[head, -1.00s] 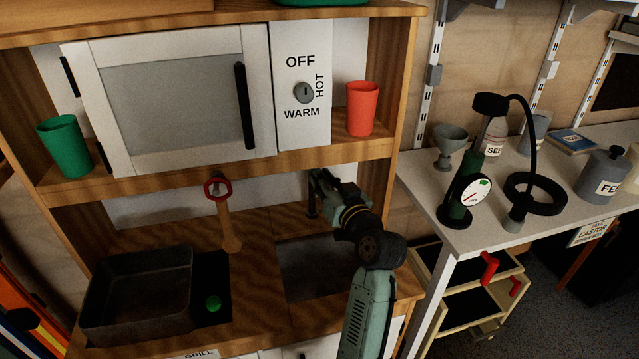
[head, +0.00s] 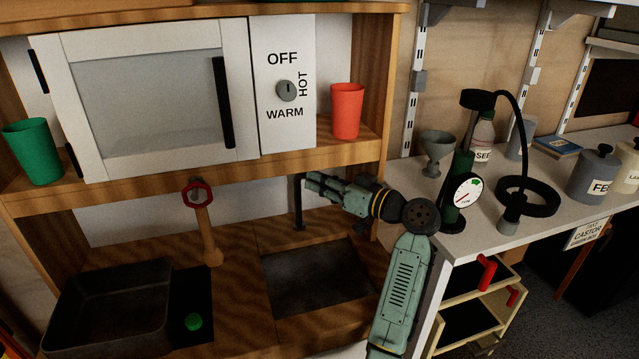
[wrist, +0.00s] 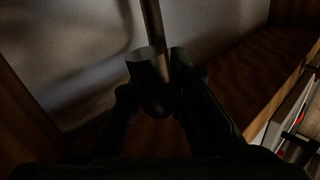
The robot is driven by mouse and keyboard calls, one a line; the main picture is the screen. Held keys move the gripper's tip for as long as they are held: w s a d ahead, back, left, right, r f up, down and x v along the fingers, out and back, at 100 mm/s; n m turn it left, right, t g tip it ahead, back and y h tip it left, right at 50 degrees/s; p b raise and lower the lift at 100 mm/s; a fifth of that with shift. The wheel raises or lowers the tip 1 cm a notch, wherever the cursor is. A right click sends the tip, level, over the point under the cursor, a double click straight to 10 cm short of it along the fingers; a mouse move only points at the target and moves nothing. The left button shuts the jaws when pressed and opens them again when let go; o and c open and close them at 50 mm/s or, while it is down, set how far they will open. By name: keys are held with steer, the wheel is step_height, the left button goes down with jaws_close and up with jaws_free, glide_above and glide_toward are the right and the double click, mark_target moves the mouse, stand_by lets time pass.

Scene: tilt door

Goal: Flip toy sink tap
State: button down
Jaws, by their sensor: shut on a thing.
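The toy sink tap (head: 298,212) is a thin dark upright post behind the dark sink basin (head: 318,277). Its top is partly hidden by my gripper (head: 309,181), which reaches in from the right, nearly level. In the wrist view the tap (wrist: 152,24) is a dark rod running down between the two fingertips of my gripper (wrist: 157,70). The fingers are closed around the rod. The picture is dark there, so the exact contact is hard to see.
A wooden shelf with a red cup (head: 346,111) and a toy oven (head: 145,95) is above the tap. A red-ended wooden utensil (head: 208,230) and a dark pan (head: 110,310) are left of the sink. A workbench (head: 440,200) with a gauge pump stands at right.

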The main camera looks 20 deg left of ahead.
steer(key=c, duration=1.5)
jaws_free()
steer(key=shift+c, duration=0.2)
steer(key=v, duration=1.2)
steer(key=shift+c, duration=0.5)
